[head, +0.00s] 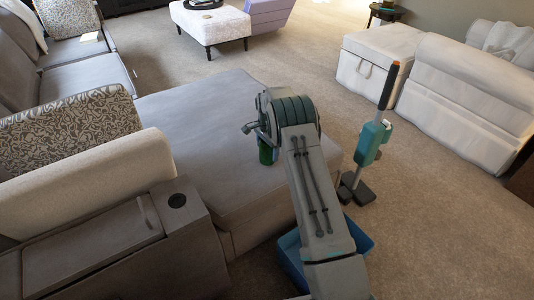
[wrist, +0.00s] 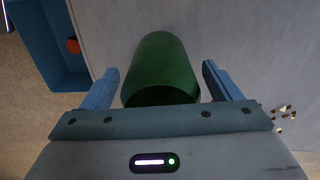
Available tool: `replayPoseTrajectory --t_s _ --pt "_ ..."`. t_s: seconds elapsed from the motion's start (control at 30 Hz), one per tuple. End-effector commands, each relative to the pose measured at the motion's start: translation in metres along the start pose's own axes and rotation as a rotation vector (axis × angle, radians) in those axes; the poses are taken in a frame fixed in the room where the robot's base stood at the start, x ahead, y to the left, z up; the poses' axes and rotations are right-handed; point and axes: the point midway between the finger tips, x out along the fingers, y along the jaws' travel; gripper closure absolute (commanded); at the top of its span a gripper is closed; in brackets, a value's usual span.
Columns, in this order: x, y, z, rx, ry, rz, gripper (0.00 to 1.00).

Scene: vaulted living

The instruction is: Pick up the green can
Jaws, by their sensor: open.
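The green can (wrist: 162,68) sits between the two blue fingers of my gripper (wrist: 160,88) in the wrist view, with a gap on each side. The fingers are open and do not appear to touch it. In the head view, a small part of the green can (head: 266,153) shows on the grey chaise seat (head: 190,120); my arm hides the rest. My gripper is mostly hidden there behind my wrist.
A blue bin (head: 291,258) stands on the carpet below the chaise edge; a red item (wrist: 73,46) lies in it in the wrist view. A teal stick-like appliance (head: 373,142) stands to the right. Small pebble-like bits (wrist: 284,111) lie right of the gripper. Open carpet lies at right.

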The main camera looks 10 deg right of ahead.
Motion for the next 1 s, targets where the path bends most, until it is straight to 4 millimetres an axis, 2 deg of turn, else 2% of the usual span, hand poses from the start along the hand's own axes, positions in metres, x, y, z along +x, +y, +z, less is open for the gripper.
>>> replayPoseTrajectory --t_s 0.2,0.23,0.37,0.4,0.77,0.87,1.0 --pt "0.001 0.0 0.0 0.0 0.001 -0.002 0.16" --pt "0.001 0.0 0.0 0.0 0.001 -0.002 0.22" --pt "0.001 0.0 0.0 0.0 0.001 -0.001 0.58" --pt "0.001 0.0 0.0 0.0 0.0 -0.001 0.63" --pt "-0.003 0.0 0.0 0.0 0.001 -0.002 0.63" --pt "-0.01 -0.001 0.0 0.0 0.001 -0.003 0.63" --pt "-0.031 -0.001 0.0 0.0 0.001 -0.004 0.63"
